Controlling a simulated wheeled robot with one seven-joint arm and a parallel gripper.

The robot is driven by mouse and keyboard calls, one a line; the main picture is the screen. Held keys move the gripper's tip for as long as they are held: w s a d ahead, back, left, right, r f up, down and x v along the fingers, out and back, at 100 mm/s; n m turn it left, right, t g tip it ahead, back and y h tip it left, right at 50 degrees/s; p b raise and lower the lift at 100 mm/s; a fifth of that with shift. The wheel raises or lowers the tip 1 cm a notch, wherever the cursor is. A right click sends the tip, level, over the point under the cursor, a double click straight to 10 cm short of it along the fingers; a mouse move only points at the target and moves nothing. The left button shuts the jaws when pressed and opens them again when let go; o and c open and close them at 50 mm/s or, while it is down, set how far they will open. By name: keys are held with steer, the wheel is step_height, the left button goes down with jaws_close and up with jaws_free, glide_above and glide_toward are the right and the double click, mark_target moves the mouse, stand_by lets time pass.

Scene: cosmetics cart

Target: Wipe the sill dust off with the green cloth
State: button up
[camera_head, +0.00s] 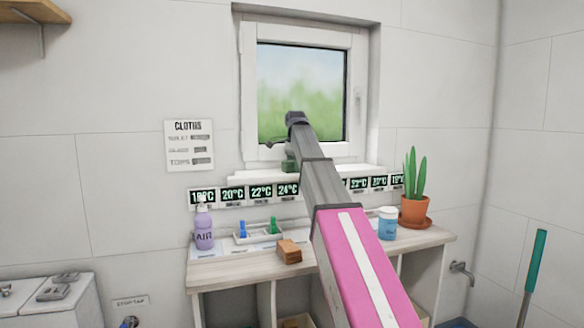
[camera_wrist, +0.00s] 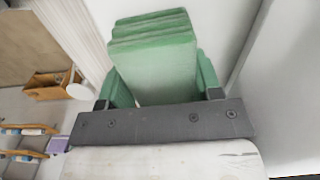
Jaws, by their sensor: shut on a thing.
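The green cloth (camera_wrist: 153,62) is a folded, layered pad held between the fingers of my gripper (camera_wrist: 160,88) in the wrist view. My gripper is shut on it. In the head view a small green part of the cloth (camera_head: 289,165) shows at the window sill (camera_head: 250,176), left of my arm. My arm hides the middle of the sill and most of the gripper. I cannot tell whether the cloth touches the sill. No dust can be made out on the visible parts of the sill.
Below the sill is a wooden shelf top (camera_head: 225,271) with a purple bottle (camera_head: 203,228), a white tray (camera_head: 257,237), a brown block (camera_head: 289,252), a blue-and-white jar (camera_head: 387,224) and a potted cactus (camera_head: 414,200). A row of temperature labels (camera_head: 233,193) runs under the sill. The window (camera_head: 301,90) is closed.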

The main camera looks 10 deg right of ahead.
steer(key=shift+w+d+r, duration=0.1)
steer(key=shift+w+d, duration=0.05)
steer(key=shift+d, duration=0.45)
steer(key=shift+w+d, duration=0.1)
steer(key=shift+d, duration=0.5)
steer(key=shift+d, duration=0.1)
steer(key=shift+w+d+f, duration=0.15)
steer(key=shift+d+f, duration=0.05)
steer(key=shift+d, duration=0.6)
